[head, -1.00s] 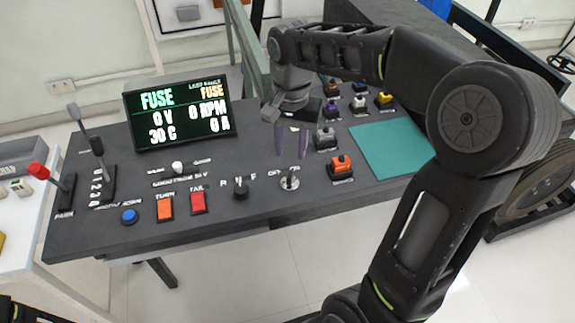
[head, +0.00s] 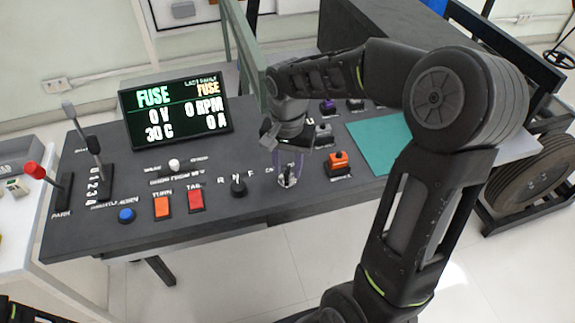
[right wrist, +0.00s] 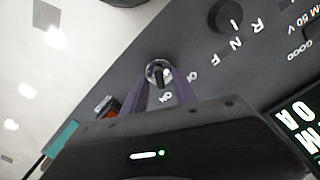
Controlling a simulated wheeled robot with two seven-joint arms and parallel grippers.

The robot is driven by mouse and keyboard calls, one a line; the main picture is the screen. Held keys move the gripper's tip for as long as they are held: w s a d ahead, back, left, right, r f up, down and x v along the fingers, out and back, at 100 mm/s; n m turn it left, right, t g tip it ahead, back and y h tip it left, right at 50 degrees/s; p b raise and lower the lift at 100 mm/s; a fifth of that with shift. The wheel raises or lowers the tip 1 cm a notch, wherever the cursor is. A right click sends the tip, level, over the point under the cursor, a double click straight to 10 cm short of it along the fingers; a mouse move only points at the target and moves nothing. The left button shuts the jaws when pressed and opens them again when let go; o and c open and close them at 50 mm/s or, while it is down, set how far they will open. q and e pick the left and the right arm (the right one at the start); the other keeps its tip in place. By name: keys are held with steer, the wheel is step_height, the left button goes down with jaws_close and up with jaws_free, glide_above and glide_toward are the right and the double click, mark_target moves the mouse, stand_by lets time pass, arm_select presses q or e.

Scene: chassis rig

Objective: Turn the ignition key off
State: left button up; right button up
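The ignition key (head: 287,182) sits in a round silver switch near the front edge of the dark console, right of the R-N-F knob. In the right wrist view the dark key (right wrist: 159,76) stands in its bright ring, with small labels beside it. My right gripper (head: 289,170) is low over the switch, its two purple fingers pointing down. In the right wrist view the fingers (right wrist: 161,80) are apart, one on each side of the key, with gaps that seem to remain. Whether a finger touches it I cannot tell. My left gripper is out of view.
The R-N-F knob (head: 238,186) and the red button (head: 196,200) lie left of the key. An orange switch (head: 338,161) and a teal mat (head: 384,143) lie right. The display (head: 176,112) reads FUSE, 0 V, 0 RPM.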

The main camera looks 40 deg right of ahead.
steer(key=shift+c, duration=0.3)
jaws_close()
steer(key=shift+n, duration=0.3)
steer(key=n, duration=0.5)
steer(key=n+p, duration=0.1)
steer(key=n, duration=0.5)
steer(key=shift+w+a, duration=0.1)
stand_by(0.5)
steer(key=shift+n, duration=0.3)
steer(key=shift+o, duration=0.3)
jaws_free()
